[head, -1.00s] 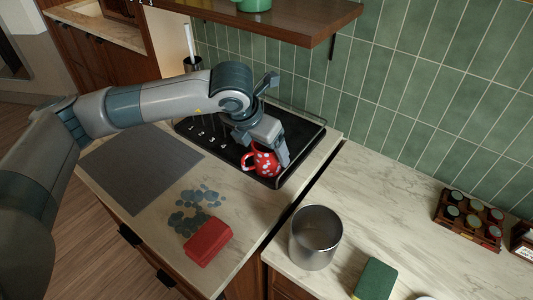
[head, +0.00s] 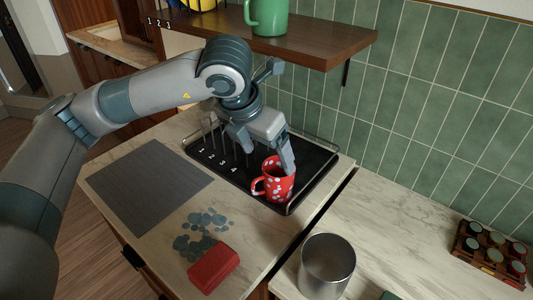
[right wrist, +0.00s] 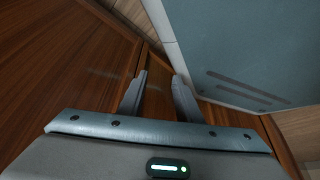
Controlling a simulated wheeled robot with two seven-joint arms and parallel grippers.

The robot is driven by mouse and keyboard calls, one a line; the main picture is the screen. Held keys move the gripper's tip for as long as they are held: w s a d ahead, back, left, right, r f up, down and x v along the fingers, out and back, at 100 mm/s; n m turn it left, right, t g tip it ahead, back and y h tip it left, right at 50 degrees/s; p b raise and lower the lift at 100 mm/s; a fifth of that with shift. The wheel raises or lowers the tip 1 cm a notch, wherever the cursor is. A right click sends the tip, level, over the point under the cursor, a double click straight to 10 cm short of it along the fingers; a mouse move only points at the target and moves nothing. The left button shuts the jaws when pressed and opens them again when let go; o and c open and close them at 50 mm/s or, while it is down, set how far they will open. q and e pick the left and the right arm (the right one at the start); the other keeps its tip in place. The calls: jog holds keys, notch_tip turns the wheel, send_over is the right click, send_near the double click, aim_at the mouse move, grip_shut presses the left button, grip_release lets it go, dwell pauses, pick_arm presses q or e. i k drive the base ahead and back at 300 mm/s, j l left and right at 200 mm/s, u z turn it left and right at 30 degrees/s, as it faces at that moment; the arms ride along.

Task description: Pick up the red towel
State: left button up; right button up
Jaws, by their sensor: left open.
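The red towel (head: 213,268) is a folded, block-like bundle lying on the front edge of the left counter in the head view, beside a patch of blue-grey round shapes. My left gripper (head: 270,153) is open above the black drying rack, at the rim of a red mug with white dots (head: 274,183), well behind the towel. One finger reaches down by the mug's right side; whether it touches cannot be told. The mug stands upright on the rack. My right gripper (right wrist: 160,78) shows in the right wrist view with its fingers apart and nothing between them, facing wooden panels.
The black rack (head: 225,165) with numbered slots stands behind the towel. A grey mat (head: 150,180) lies to its left and a metal canister (head: 326,268) to its right. A shelf (head: 300,40) with a green mug (head: 268,15) overhangs the back. A spice rack (head: 490,252) is far right.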

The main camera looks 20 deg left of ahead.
aim_at(215, 265)
jog(key=k, duration=1.5)
